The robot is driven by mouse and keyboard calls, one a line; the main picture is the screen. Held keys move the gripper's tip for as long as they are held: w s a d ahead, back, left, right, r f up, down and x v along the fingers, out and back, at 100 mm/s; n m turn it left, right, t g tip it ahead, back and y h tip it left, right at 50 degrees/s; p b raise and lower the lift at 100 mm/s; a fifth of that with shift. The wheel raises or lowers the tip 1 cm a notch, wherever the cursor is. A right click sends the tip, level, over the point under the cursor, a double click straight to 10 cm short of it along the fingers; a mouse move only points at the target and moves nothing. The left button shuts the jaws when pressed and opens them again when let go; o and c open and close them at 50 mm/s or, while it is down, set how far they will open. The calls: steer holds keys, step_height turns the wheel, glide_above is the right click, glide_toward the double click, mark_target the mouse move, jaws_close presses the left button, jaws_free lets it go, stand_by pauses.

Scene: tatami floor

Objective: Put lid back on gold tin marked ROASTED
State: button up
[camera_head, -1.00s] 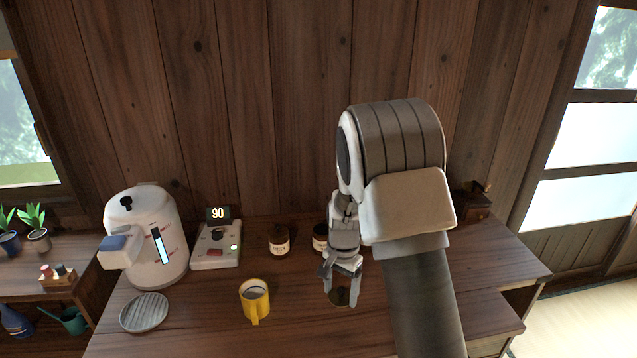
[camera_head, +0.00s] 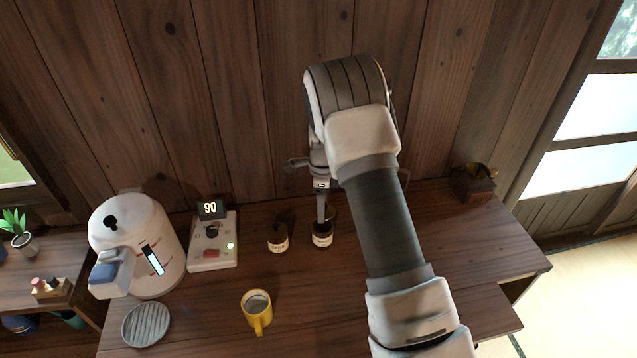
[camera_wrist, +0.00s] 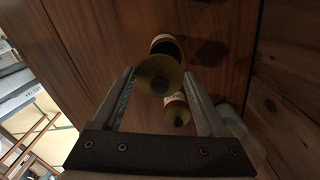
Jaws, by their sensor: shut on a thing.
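My gripper (camera_head: 321,200) is over the right-hand of two small dark tins at the back of the table. In the wrist view, my gripper (camera_wrist: 158,76) is shut on a round gold lid (camera_wrist: 147,72) with a dark knob. The right-hand tin (camera_head: 322,240) shows a pale label, too small to read; it appears in the wrist view (camera_wrist: 165,44) with a dark top, partly behind the lid. I cannot tell whether lid and tin touch. The left-hand tin (camera_head: 277,242) also shows in the wrist view (camera_wrist: 176,112), with a knobbed lid on.
A yellow mug (camera_head: 257,310) and a round grey ribbed plate (camera_head: 146,325) are nearer the front. A white kettle-like machine (camera_head: 150,245) and a control box (camera_head: 213,245) reading 90 stand left. A dark box (camera_head: 474,185) sits back right. The wooden wall is close behind.

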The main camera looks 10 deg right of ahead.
steer(key=shift+w+r+m, duration=0.1)
steer(key=shift+w+m, duration=0.2)
steer(key=shift+w, duration=0.3)
step_height(320, 180, down, 6)
steer(key=b, duration=0.3)
steer(key=shift+f+b, duration=0.25)
steer(key=shift+b, duration=0.65)
stand_by(1.9)
stand_by(0.3)
steer(key=o, duration=1.2)
steer(key=shift+o, duration=0.2)
